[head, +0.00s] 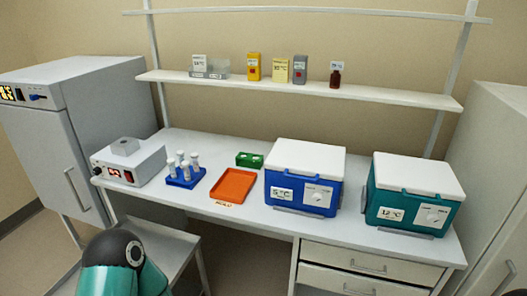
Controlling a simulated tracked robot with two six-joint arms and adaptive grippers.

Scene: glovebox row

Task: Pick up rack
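A small blue rack (186,179) holding several white-capped tubes stands upright on the white bench, left of the orange tray. A small green rack or block (249,160) sits behind the orange tray; its contents are too small to make out. The task does not say which rack it means. Neither gripper shows in the head view.
The orange tray (234,186), a grey device with a red display (128,163), a blue cooler (304,178) and a teal cooler (413,194) stand on the bench. A shelf (300,91) with boxes and a bottle runs above. A lower grey surface (150,250) is at front left.

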